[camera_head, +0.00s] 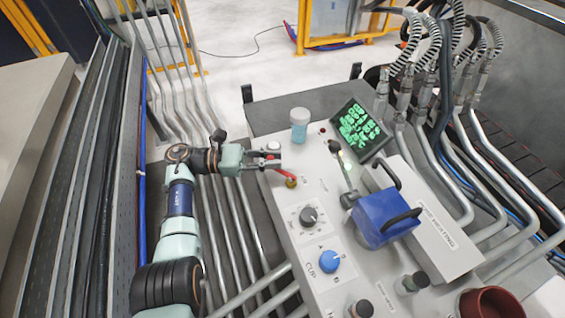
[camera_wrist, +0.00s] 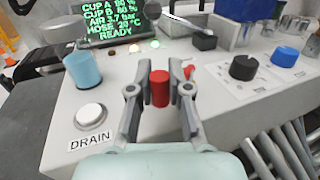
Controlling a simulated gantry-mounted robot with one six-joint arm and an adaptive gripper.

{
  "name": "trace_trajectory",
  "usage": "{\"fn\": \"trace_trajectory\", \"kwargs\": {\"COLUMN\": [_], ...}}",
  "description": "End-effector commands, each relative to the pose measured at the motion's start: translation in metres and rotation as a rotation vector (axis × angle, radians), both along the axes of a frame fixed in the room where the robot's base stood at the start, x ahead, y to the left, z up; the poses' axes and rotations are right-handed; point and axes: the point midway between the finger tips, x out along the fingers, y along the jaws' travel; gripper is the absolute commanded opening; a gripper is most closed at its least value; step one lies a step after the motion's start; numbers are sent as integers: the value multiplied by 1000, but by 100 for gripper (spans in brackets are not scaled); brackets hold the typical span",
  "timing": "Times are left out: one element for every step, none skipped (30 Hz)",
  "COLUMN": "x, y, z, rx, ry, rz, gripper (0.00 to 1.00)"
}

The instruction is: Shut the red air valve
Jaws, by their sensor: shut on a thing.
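The red air valve shows in the head view as a short red lever (camera_head: 283,174) slanting from my fingertips down to a brass-coloured base (camera_head: 291,183) on the panel. My gripper (camera_head: 278,162) reaches in from the left over the panel's left edge. In the wrist view my gripper (camera_wrist: 160,75) has its two fingers shut on a red cylindrical grip (camera_wrist: 160,89), one finger on each side. A small red piece (camera_wrist: 188,71) shows just right of the right finger. The valve's base is hidden in the wrist view.
The white DRAIN button (camera_wrist: 90,115) and a blue-filled cup (camera_wrist: 83,70) stand left of the fingers in the wrist view. A black knob (camera_head: 308,216), a blue knob (camera_head: 329,261) and a blue box with black handles (camera_head: 385,217) sit on the panel. The green-text screen (camera_wrist: 105,29) reads READY.

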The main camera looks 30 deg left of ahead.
Motion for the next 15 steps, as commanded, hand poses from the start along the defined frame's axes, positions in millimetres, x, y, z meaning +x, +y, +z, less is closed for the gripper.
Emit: {"fn": "trace_trajectory", "kwargs": {"x": [-1,-1,-1,-1,-1,-1,-1,-1,-1,-1,-1,-1,-1,0,0], "y": [0,0,0,0,0,0,0,0,0,0,0,0,0,0,0], "z": [0,0,0,0,0,0,0,0,0,0,0,0,0,0,0], "rx": [1,1,1,1,1,1,1,1,1,1,0,1,1,0,0], "ry": [1,1,1,1,1,1,1,1,1,1,1,1,1,1,1], "rz": [-2,-3,-3,-3,-3,-3,-3,-3,-3,-3,-3,-3,-2,-2,-2], "gripper": [0,0,0,0,0,0,0,0,0,23,28,34,39,44,44]}}
